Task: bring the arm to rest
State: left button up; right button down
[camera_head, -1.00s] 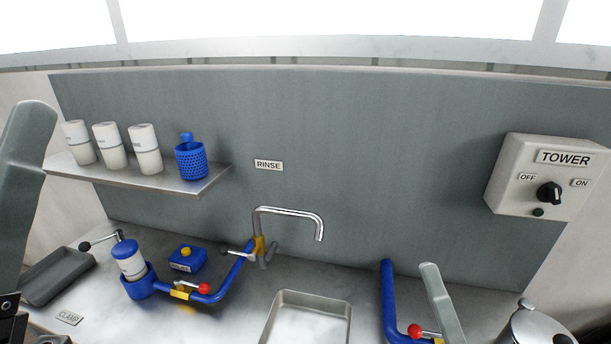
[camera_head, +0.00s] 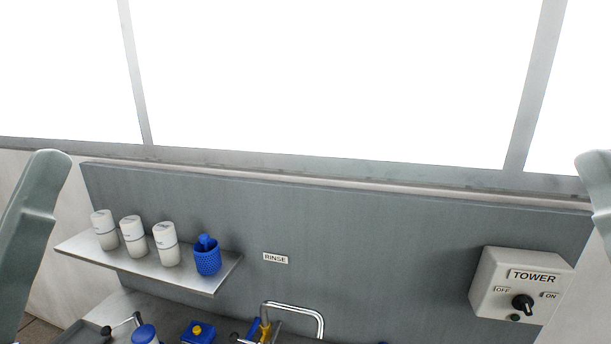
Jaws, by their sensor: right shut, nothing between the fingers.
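Part of my right arm (camera_head: 598,190) shows at the right edge, raised in front of the upper wall. A matching pale grey-green link of my left arm (camera_head: 30,235) stands upright at the left edge. No fingertips of either gripper show in the head view. Neither arm piece visibly holds anything.
A shelf (camera_head: 213,284) at left carries several white bottles (camera_head: 134,236) and a blue perforated cup (camera_head: 207,258). The TOWER switch box (camera_head: 520,287) is on the wall at right. A curved tap (camera_head: 300,306) and a blue block with a yellow button (camera_head: 198,331) show at the bottom.

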pick_arm(q)
notch_tip(320, 180, up, 19)
jog(key=p, duration=1.5)
jog(key=shift+r, duration=0.2)
pick_arm(e)
notch_tip(320, 180, up, 19)
jog(key=shift+r, duration=0.2)
